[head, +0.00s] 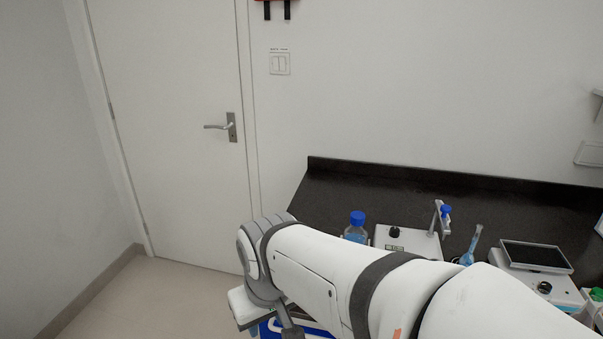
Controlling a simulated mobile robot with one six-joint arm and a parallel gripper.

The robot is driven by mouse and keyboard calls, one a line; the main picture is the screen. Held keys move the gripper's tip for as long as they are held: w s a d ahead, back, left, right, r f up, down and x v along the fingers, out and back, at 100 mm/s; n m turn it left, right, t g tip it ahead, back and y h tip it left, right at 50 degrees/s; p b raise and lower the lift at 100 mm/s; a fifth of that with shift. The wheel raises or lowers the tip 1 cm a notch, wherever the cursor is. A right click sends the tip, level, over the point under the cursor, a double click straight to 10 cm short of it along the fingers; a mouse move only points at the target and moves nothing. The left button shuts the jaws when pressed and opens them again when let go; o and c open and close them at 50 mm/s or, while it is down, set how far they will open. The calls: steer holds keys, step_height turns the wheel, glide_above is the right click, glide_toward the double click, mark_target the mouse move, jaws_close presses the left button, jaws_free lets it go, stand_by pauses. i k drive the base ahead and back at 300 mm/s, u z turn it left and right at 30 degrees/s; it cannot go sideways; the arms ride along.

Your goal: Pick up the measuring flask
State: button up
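The measuring flask (472,246) stands on the dark bench in the head view, right of centre. It has a narrow neck and holds blue liquid. Its lower body is partly hidden behind my white arm, which crosses the front of the view. My arm's far end bends down at the lower middle of the view, left of the flask. My gripper's fingers do not show, so whether they hold anything cannot be seen.
The black bench (335,190) runs along the back wall. A blue-capped bottle (357,219) and a white device with a stand (408,240) are left of the flask. A white instrument with a dark screen (536,257) is close on its right. A door (170,120) is at left.

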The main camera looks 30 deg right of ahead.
mark_target(472, 247)
steer(key=z, duration=1.85)
